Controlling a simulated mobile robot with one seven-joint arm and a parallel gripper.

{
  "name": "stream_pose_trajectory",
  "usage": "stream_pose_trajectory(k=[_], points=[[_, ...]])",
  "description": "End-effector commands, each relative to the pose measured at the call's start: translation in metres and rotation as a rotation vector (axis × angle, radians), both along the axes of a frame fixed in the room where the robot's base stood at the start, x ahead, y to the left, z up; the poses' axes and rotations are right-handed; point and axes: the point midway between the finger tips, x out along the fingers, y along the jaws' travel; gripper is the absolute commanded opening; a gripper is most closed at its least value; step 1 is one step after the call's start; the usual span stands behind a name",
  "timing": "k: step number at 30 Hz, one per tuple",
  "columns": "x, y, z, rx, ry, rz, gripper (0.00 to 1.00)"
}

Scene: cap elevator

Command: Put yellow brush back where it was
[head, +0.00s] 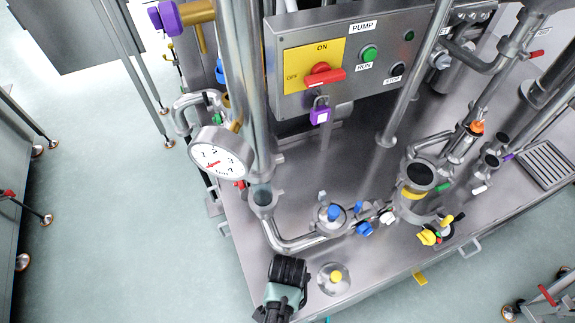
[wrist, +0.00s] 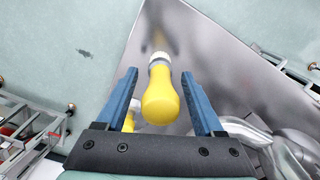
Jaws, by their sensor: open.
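The yellow brush (wrist: 161,98) shows in the wrist view as a rounded yellow handle with a pale collar at its far end. Its thick end is toward the camera, and its lower part is hard to make out. My gripper (wrist: 160,73) is open, with one blue finger on each side of the handle. Gaps show between both fingers and the handle. In the head view, my dark and teal wrist is at the bottom, near the table's front corner. I cannot make out the fingers or the brush there.
The steel table (head: 340,170) carries a pipe elbow (head: 285,240), a pressure gauge (head: 221,155) and a pump box (head: 345,60). Yellow and blue valve parts stand farther right. Floor is open at left.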

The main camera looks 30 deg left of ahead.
Motion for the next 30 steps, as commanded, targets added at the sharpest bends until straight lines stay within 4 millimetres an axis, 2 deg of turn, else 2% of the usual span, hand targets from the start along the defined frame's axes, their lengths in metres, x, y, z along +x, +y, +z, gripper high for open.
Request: stream_pose_trajectory(k=[9,15,20,27,29,30], points=[[0.001,0.000,0.063,0.001,-0.004,0.000,0.69],[0.001,0.000,0.092,0.001,-0.003,0.000,0.69],[0.000,0.000,0.103,0.000,-0.002,0.000,0.69],[0.000,0.000,0.105,0.000,-0.002,0.000,0.69],[0.006,0.001,0.108,0.005,-0.019,0.002,0.69],[0.015,0.002,0.113,0.013,-0.047,0.004,0.69]])
